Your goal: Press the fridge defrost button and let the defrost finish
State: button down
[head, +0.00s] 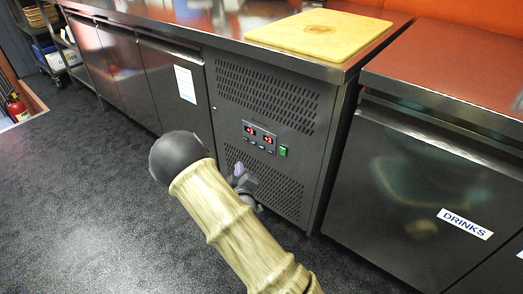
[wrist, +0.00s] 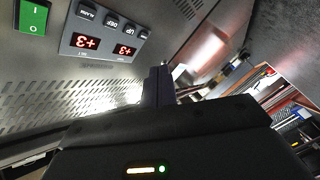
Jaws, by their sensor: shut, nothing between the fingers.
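The fridge control panel (head: 259,137) is on the dark counter unit's front, with two lit red displays and a row of small buttons under them. In the wrist view the panel (wrist: 105,35) is upside down, and both displays seem to read +3. A small button that seems marked DEF (wrist: 112,19) sits between the ALARM and UP buttons; I take it as the defrost button. My gripper (head: 239,171) is below the panel in the head view, partly hidden by my arm. Its closed fingers (wrist: 159,84) show in the wrist view, empty and apart from the buttons.
A green switch (head: 283,151) is right of the panel. Vent slots (head: 265,96) lie above and below. A yellow cutting board (head: 320,33) lies on the counter. A DRINKS-labelled door (head: 420,200) is at right. The dark floor (head: 80,190) at left is clear.

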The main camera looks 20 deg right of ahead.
jog(key=w+d, duration=0.5)
jog(key=d, duration=0.2)
dwell(0.6)
jog(key=shift+w+d, duration=0.2)
dwell(1.8)
jog(key=shift+w+d, duration=0.15)
jog(key=shift+d, duration=0.1)
jog(key=shift+w+d, duration=0.2)
jog(key=shift+d, duration=0.1)
dwell(0.9)
jog(key=shift+a, duration=0.1)
jog(key=shift+s+a, duration=0.45)
jog(key=shift+a, duration=0.15)
jog(key=shift+s+a, duration=0.75)
jog(key=shift+a, duration=0.25)
jog(key=shift+s+a, duration=0.7)
jog(key=shift+a, duration=0.3)
